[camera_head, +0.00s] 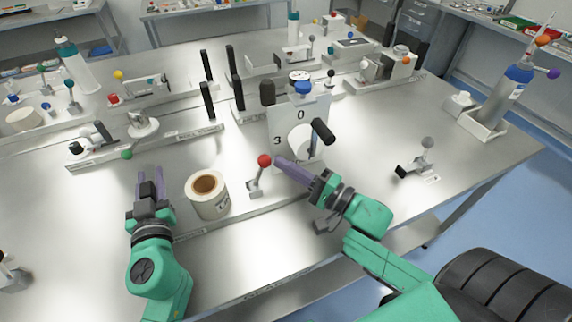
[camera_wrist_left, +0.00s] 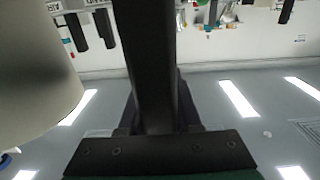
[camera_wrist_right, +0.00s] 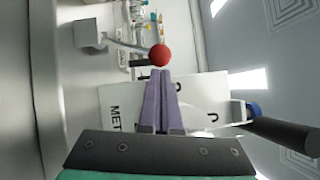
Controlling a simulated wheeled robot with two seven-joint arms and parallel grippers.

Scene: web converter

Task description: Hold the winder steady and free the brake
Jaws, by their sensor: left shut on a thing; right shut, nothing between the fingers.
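The winder's white roll (camera_head: 208,195) with a brown core stands on a grey base plate. My left gripper (camera_head: 148,180) is left of the roll and shut on a black upright handle, which fills the middle of the left wrist view (camera_wrist_left: 145,60). The roll's pale side also shows in that view (camera_wrist_left: 35,70). A lever with a red ball (camera_head: 265,161) stands on a small block right of the roll. My right gripper (camera_head: 278,160) is shut and empty, its fingertips close beside the red ball. The ball is just beyond the fingertips in the right wrist view (camera_wrist_right: 160,55); contact is unclear.
A white panel (camera_head: 284,122) marked 3 and 0, with a black-handled crank (camera_head: 323,132), stands behind my right gripper. Black posts and other devices fill the back. The front of the table is bare.

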